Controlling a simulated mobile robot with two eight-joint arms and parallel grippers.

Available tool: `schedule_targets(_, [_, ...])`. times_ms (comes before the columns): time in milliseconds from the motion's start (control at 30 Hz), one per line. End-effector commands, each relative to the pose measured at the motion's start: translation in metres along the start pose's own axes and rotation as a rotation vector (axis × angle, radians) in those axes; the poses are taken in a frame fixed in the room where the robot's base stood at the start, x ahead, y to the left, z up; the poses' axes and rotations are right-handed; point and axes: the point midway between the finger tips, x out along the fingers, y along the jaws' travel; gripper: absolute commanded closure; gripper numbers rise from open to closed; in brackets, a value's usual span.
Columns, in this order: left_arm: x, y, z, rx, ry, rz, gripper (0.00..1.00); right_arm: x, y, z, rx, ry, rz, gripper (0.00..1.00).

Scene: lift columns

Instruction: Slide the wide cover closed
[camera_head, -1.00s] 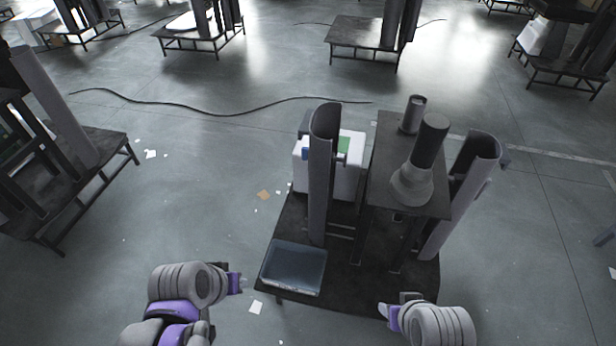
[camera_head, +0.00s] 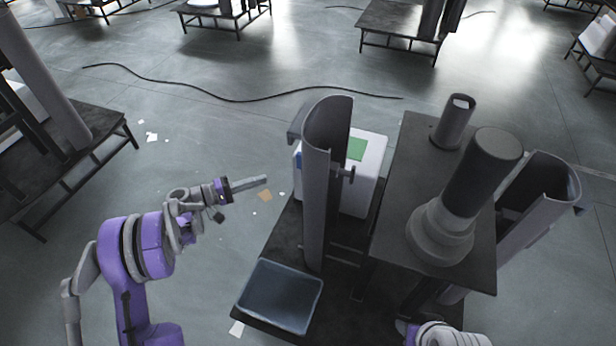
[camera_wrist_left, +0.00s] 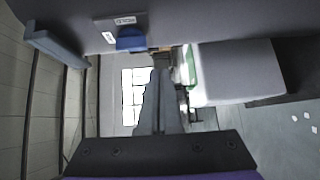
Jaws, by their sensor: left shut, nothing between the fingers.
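Two tall, curved grey covers stand on the dark bench: a left one (camera_head: 322,190) and a right one (camera_head: 540,205). Both stand apart from the dark middle stand with its lift column (camera_head: 482,175). I cannot tell for sure which is the wide one. My left gripper (camera_head: 266,181) is shut and empty, left of the left cover and apart from it, pointing toward it. In the left wrist view its fingers (camera_wrist_left: 160,95) are together below a grey surface with a label and blue tab (camera_wrist_left: 131,40). My right gripper is at the bottom right, its fingers mostly hidden.
An open grey tray (camera_head: 280,296) sits on the bench's front left corner. A white box (camera_head: 368,180) with a green patch stands behind the left cover. A black cable (camera_head: 235,101) and paper scraps lie on the floor. Other benches stand farther off.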

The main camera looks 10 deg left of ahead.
Motion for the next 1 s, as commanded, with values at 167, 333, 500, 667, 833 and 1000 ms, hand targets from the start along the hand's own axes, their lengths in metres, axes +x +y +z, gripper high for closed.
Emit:
schedule_targets(167, [-0.001, -0.009, -0.006, -0.001, 0.005, 0.042, 1.0, 0.005, 0.0, 0.002, 0.0, -0.002, 0.0, 0.5])
schedule_targets(333, [0.025, -0.007, -0.006, -0.002, 0.003, 0.042, 1.0, 0.006, 0.0, 0.002, 0.0, -0.002, 0.0, 0.5])
schedule_targets(500, [0.062, -0.006, -0.006, -0.002, 0.002, 0.041, 1.0, 0.009, 0.0, 0.003, 0.0, -0.003, 0.0, 0.5])
schedule_targets(667, [0.095, -0.005, -0.006, -0.001, 0.002, 0.041, 1.0, 0.012, 0.0, 0.004, 0.0, -0.004, 0.0, 0.5])
schedule_targets(833, [0.113, -0.004, 0.012, -0.001, 0.004, 0.04, 1.0, 0.015, 0.0, 0.005, 0.0, -0.005, 0.0, 0.5])
schedule_targets(1000, [0.121, -0.003, 0.02, -0.001, 0.005, 0.04, 1.0, 0.016, 0.0, 0.005, 0.0, -0.006, 0.0, 0.5])
